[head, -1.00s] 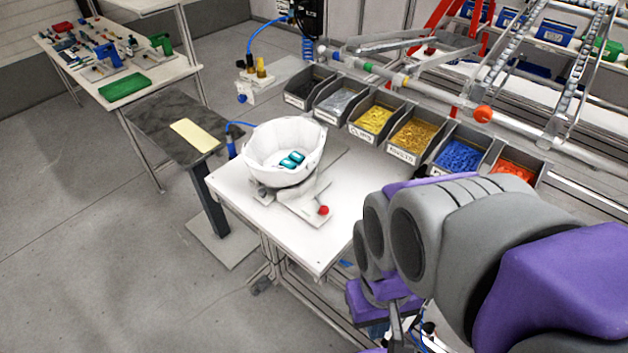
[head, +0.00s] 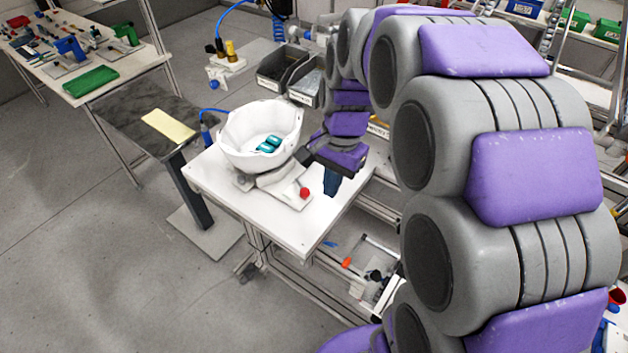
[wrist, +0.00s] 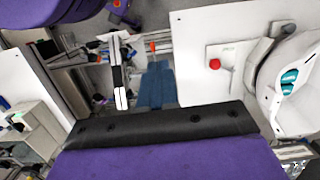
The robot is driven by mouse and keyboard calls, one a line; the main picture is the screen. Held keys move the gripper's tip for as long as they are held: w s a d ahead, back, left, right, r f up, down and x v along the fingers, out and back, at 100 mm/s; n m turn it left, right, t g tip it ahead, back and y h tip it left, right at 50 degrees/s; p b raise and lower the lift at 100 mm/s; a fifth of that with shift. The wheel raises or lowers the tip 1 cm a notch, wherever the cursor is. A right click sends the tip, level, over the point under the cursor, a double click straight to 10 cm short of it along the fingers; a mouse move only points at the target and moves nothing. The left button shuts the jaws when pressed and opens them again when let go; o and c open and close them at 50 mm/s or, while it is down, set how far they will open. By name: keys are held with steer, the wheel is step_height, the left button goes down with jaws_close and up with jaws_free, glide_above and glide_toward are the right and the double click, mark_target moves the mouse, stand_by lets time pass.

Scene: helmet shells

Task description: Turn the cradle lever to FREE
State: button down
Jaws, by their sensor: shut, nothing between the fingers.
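The white helmet shell (head: 235,150) sits bowl-up in its cradle (head: 268,181) on the white table, with two teal pads (head: 268,145) inside. The cradle's lever ends in a red knob (head: 304,193) at the front right of the base. In the wrist view the red knob (wrist: 214,64) lies right of my gripper, beside a small label too faint to read. My gripper (head: 331,186) points down by the table's right edge, right of the knob and apart from it. Its blue fingers (wrist: 156,85) are together and empty.
The white table (head: 220,180) is mostly bare around the cradle. A dark bench (head: 125,120) with a yellow sheet (head: 169,126) stands at the left. A lower shelf with parts (head: 365,270) lies below the table's right side.

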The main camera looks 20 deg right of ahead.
mark_target(301, 186)
steer(key=w+d+f+m, duration=0.2)
steer(key=w+d+m, duration=0.1)
steer(key=w, duration=0.4)
steer(key=w+d+f+m+t, duration=0.1)
steer(key=w+d+f+m, duration=0.1)
steer(key=w, duration=0.6)
steer(key=d+m, duration=0.1)
steer(key=m, duration=0.1)
steer(key=shift+d+f+m+y+b, duration=0.25)
steer(key=shift+f+m+y+b, duration=0.05)
steer(key=shift+y, duration=0.1)
steer(key=shift+s, duration=0.1)
steer(key=a+f+b, duration=0.1)
steer(key=f, duration=0.2)
steer(key=a+f+b, duration=0.1)
steer(key=a+f, duration=0.1)
steer(key=f, duration=0.2)
steer(key=a+f+b, duration=0.1)
steer(key=f, duration=0.3)
steer(key=shift+a+f, duration=0.15)
steer(key=shift+a, duration=0.15)
steer(key=shift+a+f, duration=0.2)
steer(key=shift+a, duration=0.35)
steer(key=shift+s+a+r+m+p, duration=0.15)
steer(key=shift+m+p, duration=0.15)
steer(key=shift+p, duration=0.15)
